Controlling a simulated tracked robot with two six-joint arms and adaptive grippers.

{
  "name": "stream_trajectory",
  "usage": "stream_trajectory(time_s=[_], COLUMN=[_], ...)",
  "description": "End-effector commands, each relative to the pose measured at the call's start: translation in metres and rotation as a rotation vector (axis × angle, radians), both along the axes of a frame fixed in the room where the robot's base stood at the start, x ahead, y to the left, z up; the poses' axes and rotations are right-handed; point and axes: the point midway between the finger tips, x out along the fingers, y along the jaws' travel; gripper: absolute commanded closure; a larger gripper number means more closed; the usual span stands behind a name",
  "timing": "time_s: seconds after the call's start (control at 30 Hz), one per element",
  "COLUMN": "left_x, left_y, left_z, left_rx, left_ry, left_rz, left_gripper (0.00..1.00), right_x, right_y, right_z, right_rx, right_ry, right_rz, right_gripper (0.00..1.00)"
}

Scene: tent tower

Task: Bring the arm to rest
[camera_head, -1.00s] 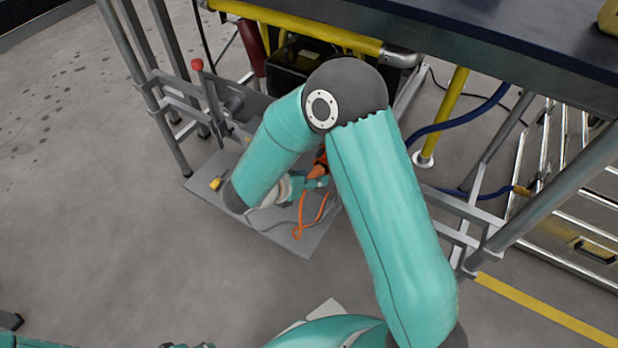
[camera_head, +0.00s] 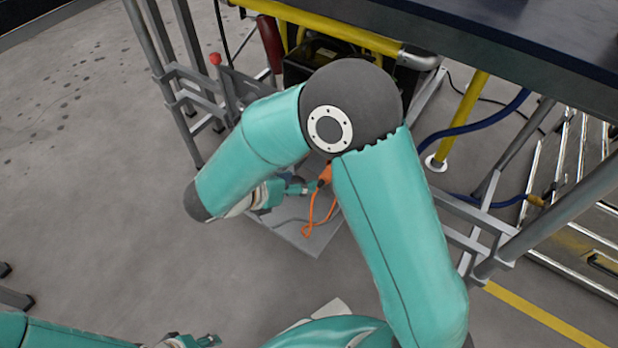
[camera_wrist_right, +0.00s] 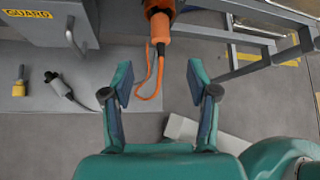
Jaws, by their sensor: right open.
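My right arm fills the middle of the head view, bent at a dark elbow. My right gripper (camera_head: 298,188) is partly hidden behind it, above the grey base plate. In the right wrist view the right gripper (camera_wrist_right: 158,84) has its two fingers wide apart with nothing between them. An orange plug (camera_wrist_right: 159,28) with an orange cable loop hangs beyond the fingertips, apart from them; the plug (camera_head: 325,174) also shows beside my arm in the head view. My left gripper (camera_head: 190,342) is at the bottom edge of the head view, its fingers too cut off to judge.
The dark blue tabletop (camera_head: 520,40) with yellow and grey legs stands at the back right. A grey connector (camera_wrist_right: 62,88) and a yellow one (camera_wrist_right: 19,82) are on the plate. A GUARD label (camera_wrist_right: 27,14) is behind them. Open floor (camera_head: 100,220) lies at left.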

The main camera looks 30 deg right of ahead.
Motion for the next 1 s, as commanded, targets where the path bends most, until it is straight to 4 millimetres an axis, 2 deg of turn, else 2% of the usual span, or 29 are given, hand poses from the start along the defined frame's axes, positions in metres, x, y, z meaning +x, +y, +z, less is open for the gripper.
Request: stream_trajectory(time_s=[0.2, 0.73, 0.87, 1.0], left_x=[0.0, 0.0, 0.0, 0.0], left_y=[0.0, 0.0, 0.0, 0.0], left_z=[0.0, 0.003, 0.022, 0.063], left_rx=[0.0, 0.0, 0.0, 0.0], left_ry=[0.0, 0.0, 0.0, 0.0], left_rz=[0.0, 0.0, 0.0, 0.0], left_gripper=[0.6, 0.6, 0.6, 0.6], right_x=[-0.003, -0.004, -0.015, -0.047], right_y=[0.013, 0.013, 0.013, 0.02], right_z=[0.009, 0.009, 0.004, -0.009], right_rx=[0.0, 0.009, 0.082, 0.263], right_ry=[0.002, 0.006, 0.029, 0.071], right_rz=[0.001, -0.006, -0.055, -0.207], right_gripper=[0.41, 0.41, 0.41, 0.41])
